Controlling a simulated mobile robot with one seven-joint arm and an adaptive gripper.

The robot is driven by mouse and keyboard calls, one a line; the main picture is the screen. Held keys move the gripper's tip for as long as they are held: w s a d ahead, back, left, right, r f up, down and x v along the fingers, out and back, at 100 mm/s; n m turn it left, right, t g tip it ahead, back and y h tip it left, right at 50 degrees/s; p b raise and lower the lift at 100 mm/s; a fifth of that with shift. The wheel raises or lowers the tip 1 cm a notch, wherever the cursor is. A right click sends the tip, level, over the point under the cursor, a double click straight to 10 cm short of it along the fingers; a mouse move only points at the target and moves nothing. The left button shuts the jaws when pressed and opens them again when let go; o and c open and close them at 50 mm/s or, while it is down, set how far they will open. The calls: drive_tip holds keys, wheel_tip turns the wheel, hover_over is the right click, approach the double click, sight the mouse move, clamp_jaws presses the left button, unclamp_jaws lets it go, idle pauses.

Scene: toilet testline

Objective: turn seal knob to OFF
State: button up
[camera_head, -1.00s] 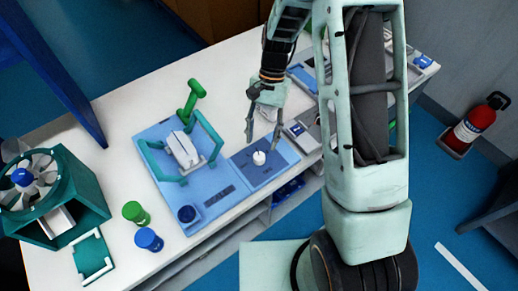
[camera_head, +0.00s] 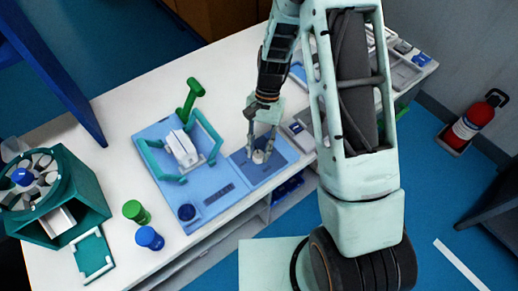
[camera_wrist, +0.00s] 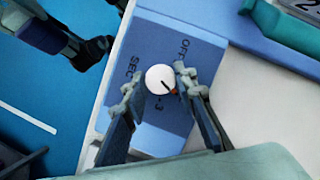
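The white round seal knob (camera_wrist: 158,76) sits on a blue panel (camera_wrist: 150,45) marked OFF, SEC and what looks like a 3. A short dark pointer line on the knob points to the lower right, away from OFF. A small orange-red spot shows beside it. My gripper (camera_wrist: 157,80) is open, with one finger on each side of the knob. The right finger is very close to it; contact is unclear. The left finger stands a little apart. In the head view, my gripper (camera_head: 260,150) points down around the knob (camera_head: 258,157), which is partly hidden.
Left of the panel is a blue base (camera_head: 211,202) with a white block between teal clamp arms and a green handle (camera_head: 190,98). Green (camera_head: 136,212) and blue (camera_head: 149,238) cylinders and a fan unit (camera_head: 50,195) stand further left. Grey trays lie right.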

drive_tip(key=shift+c, duration=1.3)
drive_tip(key=shift+n, duration=0.3)
drive_tip(key=n+h+b, duration=0.1)
drive_tip(key=n, duration=0.2)
drive_tip(key=shift+a+n+h, duration=0.15)
drive_tip(key=shift+n+h, duration=0.15)
drive_tip(key=n+h+b, duration=0.1)
drive_tip(key=n, duration=0.2)
drive_tip(key=n+h, duration=0.1)
drive_tip(key=n, duration=0.2)
drive_tip(key=shift+a+b, duration=0.2)
drive_tip(key=shift+b, duration=0.2)
drive_tip(key=n, duration=0.2)
drive_tip(key=n+t+h, duration=0.1)
drive_tip(key=n, duration=0.1)
drive_tip(key=shift+s+n+t+h+b, duration=0.1)
drive_tip(key=shift+n+t+h+b, duration=0.2)
drive_tip(key=shift+n+b, duration=0.1)
drive_tip(key=n, duration=0.2)
drive_tip(key=n+t, duration=0.1)
drive_tip(key=n, duration=0.1)
drive_tip(key=shift+s+a+n+t+h+b, duration=0.1)
drive_tip(key=shift+n+t+h+b, duration=0.2)
drive_tip(key=shift+n+h+b, duration=0.1)
